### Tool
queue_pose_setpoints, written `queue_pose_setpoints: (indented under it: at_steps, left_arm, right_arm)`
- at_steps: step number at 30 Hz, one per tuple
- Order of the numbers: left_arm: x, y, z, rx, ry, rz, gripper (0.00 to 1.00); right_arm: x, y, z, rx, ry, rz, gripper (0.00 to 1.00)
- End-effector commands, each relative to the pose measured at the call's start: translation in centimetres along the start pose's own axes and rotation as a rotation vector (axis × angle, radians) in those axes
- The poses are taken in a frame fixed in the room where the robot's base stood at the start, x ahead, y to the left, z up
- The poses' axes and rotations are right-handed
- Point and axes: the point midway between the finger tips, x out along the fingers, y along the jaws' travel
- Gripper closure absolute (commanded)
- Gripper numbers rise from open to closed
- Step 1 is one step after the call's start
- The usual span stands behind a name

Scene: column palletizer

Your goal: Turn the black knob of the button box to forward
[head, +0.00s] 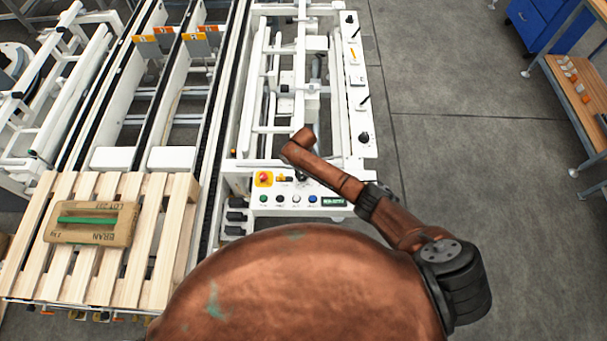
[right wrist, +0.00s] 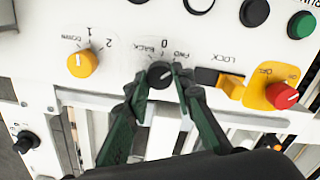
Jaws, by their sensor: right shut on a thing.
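The button box (right wrist: 120,62) is a white panel with lettering upside down in the right wrist view; its front also shows in the head view (head: 277,212). The black knob (right wrist: 160,75) sits among the marks BACK, 0 and FWD. A small pale mark shows on it, but its exact setting is hard to tell. My right gripper (right wrist: 160,79) has one dark green finger on each side of the knob and is shut on it. In the head view my own arm covers much of this spot. My left gripper is out of view.
A red emergency button (right wrist: 283,96) and a yellow LOCK switch (right wrist: 232,87) sit close right of the knob in the wrist view. A yellow selector (right wrist: 82,63) is at its left. A wooden pallet (head: 28,272) bears a brown sack (head: 115,236).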

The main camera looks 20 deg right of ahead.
Motion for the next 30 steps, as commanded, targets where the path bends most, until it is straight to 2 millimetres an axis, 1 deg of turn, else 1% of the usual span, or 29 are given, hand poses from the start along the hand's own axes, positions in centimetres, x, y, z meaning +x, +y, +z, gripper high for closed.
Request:
queue_pose_setpoints:
  at_steps: [3, 4, 11, 12, 19, 23, 26, 30]
  left_arm:
    - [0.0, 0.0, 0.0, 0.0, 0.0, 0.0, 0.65]
    - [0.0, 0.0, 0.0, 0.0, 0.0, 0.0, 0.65]
    - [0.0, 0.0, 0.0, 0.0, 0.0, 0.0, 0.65]
    - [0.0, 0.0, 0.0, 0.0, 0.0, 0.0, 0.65]
    - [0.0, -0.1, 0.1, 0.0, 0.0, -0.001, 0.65]
    - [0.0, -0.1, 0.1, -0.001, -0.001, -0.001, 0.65]
    - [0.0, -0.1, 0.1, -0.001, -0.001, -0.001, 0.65]
    - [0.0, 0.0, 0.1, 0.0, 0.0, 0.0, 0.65]
  right_arm:
    - [-0.1, 0.0, -0.2, 0.0, 0.004, 0.0, 1.0]
    - [-0.1, 0.0, -0.2, 0.0, 0.004, 0.0, 0.77]
    - [-0.1, 0.0, -0.1, 0.0, 0.002, 0.0, 0.61]
    - [-0.1, 0.0, -0.1, -0.001, 0.002, 0.0, 0.6]
    - [-0.1, 0.0, -0.1, -0.001, 0.001, 0.0, 0.6]
    - [-0.7, 0.0, -0.1, -0.002, 0.002, -0.001, 0.6]
    - [-2.0, 0.0, -0.1, -0.002, 0.003, -0.002, 0.6]
    - [-4.9, 0.0, -0.1, -0.001, 0.006, -0.003, 0.6]
